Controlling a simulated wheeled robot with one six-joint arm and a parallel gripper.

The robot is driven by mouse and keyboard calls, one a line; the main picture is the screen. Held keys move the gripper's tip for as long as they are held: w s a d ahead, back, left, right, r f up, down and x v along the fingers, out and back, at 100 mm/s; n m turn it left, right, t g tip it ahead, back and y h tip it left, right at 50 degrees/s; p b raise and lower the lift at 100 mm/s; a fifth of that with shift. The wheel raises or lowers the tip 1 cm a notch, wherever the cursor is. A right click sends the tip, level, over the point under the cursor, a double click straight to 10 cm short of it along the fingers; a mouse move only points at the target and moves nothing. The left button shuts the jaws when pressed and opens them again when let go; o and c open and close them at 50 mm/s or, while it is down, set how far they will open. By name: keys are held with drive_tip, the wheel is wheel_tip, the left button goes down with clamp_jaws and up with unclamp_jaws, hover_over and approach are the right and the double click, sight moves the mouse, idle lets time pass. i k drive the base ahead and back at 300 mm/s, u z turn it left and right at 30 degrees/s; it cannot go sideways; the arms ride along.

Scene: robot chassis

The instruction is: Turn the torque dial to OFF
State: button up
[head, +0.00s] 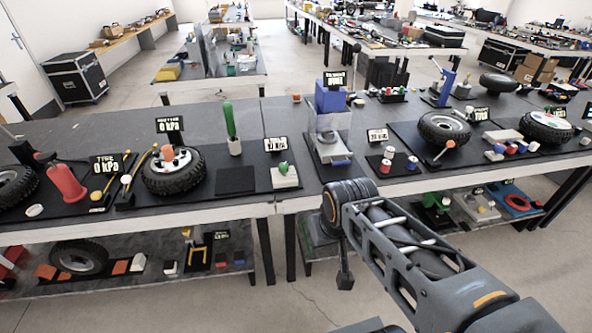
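I cannot pick out the torque dial for certain, as the labels are too small to read. A white block with a green knob (284,175) sits on a dark mat at the front of the bench, below a small black sign (276,144). The knob's setting is too small to read. My gripper (345,281) hangs down in front of the bench edge, below the bench top and apart from the block. It is seen small and dark, so whether its fingers are open or shut is unclear. Nothing shows held in it.
A wheel (174,170) and a green-handled tool (230,122) stand left of the block. The bench (240,210) has a lower shelf holding parts. Open floor lies in front.

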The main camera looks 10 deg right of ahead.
sight(283, 166)
drive_tip(key=u, duration=0.3)
drive_tip(key=i, duration=1)
drive_tip(key=z, duration=0.45)
